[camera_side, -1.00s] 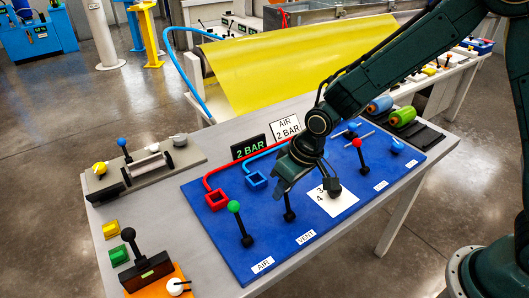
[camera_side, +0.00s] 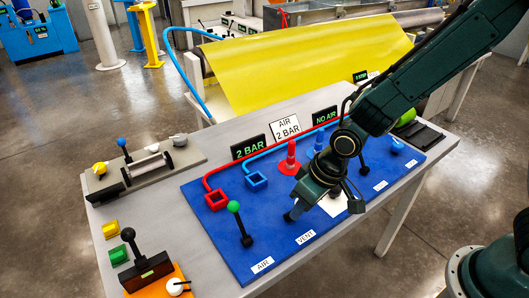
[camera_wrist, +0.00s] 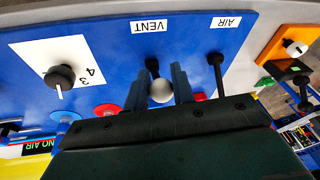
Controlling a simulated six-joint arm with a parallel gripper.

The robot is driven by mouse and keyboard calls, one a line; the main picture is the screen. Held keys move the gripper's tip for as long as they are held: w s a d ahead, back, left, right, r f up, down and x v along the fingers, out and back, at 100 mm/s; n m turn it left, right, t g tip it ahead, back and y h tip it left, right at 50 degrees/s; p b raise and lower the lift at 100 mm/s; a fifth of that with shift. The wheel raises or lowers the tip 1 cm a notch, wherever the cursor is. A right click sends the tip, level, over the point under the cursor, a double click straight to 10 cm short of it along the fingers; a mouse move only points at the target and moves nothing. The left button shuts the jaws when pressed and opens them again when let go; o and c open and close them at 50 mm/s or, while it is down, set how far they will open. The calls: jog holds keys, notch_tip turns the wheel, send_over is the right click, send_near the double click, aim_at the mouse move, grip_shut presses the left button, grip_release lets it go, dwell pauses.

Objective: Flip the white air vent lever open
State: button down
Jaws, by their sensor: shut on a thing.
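The white vent lever shows in the wrist view as a white ball knob (camera_wrist: 162,92) on a dark stem, just below the VENT label (camera_wrist: 149,27). My gripper (camera_wrist: 159,88) has one finger on each side of the knob and is shut on it. In the side view my gripper (camera_side: 297,208) is low over the blue panel (camera_side: 222,232), behind the VENT label (camera_side: 305,237). The knob is hidden there by my gripper, so the lever's tilt is hard to tell.
The green-knobbed AIR lever (camera_side: 234,207) stands to the left of my gripper. A white dial card (camera_side: 330,207) lies close on the right. A red cone (camera_side: 290,160) and a blue cone stand behind. Signs read 2 BAR (camera_side: 250,147) and NO AIR (camera_side: 325,116).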

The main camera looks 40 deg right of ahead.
jog(key=shift+s+a+f+t, duration=0.1)
jog(key=shift+s+f+t, duration=0.4)
jog(key=shift+s+t, duration=0.25)
dwell(0.4)
dwell(0.4)
jog(key=c, duration=1.2)
grip_release()
jog(key=shift+w+r, duration=0.1)
jog(key=shift+r, duration=0.1)
jog(key=shift+s+d+r, duration=0.2)
jog(key=shift+r, duration=0.45)
jog(key=v, duration=1.2)
jog(key=shift+s, duration=0.15)
